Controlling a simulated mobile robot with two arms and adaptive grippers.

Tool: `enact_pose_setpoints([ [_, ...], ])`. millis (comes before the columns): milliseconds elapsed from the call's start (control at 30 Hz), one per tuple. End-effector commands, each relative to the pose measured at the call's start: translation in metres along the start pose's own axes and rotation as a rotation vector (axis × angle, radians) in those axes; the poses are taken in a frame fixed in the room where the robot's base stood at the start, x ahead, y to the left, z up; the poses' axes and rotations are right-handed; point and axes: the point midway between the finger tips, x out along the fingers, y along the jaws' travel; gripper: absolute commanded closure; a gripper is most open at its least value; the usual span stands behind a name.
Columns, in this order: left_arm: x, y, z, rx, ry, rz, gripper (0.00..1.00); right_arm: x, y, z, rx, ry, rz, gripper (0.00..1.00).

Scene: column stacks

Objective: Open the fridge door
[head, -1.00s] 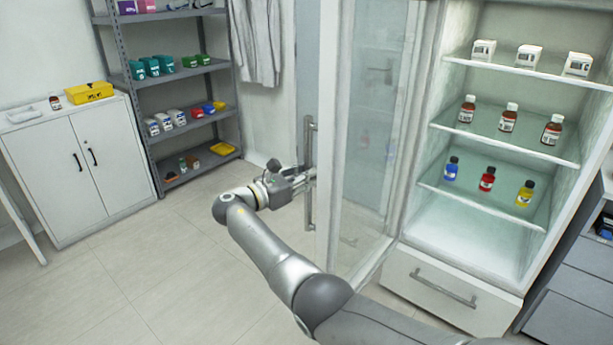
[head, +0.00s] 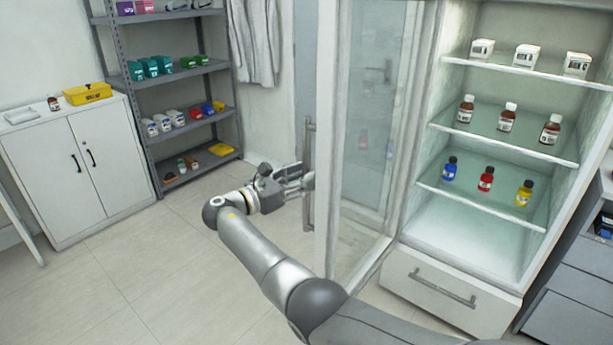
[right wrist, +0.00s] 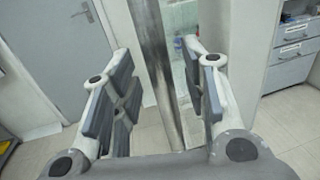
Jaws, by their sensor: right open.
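The fridge door (head: 372,130) is a glass panel in a pale frame and stands swung wide open, to the left of the lit fridge interior (head: 470,215). Its long upright metal handle (head: 308,215) is on the door's outer left side. My right gripper (head: 305,178) is open at the handle in the head view. In the right wrist view the handle bar (right wrist: 156,65) stands upright between the spread fingers of the right gripper (right wrist: 163,92), with a gap on each side. My left gripper is not in view.
Fridge shelves hold white boxes (head: 526,56) and small bottles (head: 485,179). A closed drawer (head: 400,285) is below. A grey rack (head: 180,140) and white cabinet (head: 105,150) stand at the left. The floor (head: 150,255) left of the door is clear.

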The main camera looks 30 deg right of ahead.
Motion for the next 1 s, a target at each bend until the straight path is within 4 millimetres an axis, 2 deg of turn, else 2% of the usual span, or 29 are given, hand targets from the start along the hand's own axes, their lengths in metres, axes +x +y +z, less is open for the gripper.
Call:
enact_pose_setpoints([
  [200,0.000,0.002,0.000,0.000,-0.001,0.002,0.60,-0.049,0.001,0.000,-0.001,0.002,0.004,0.59],
  [433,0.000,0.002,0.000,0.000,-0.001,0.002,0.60,-0.087,0.000,-0.001,-0.001,0.001,0.001,0.59],
  [600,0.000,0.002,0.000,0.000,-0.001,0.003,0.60,-0.098,0.000,0.000,-0.001,0.000,-0.001,0.59],
  [1000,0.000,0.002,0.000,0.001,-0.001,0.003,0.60,-0.099,0.000,0.000,-0.001,0.000,0.000,0.59],
])
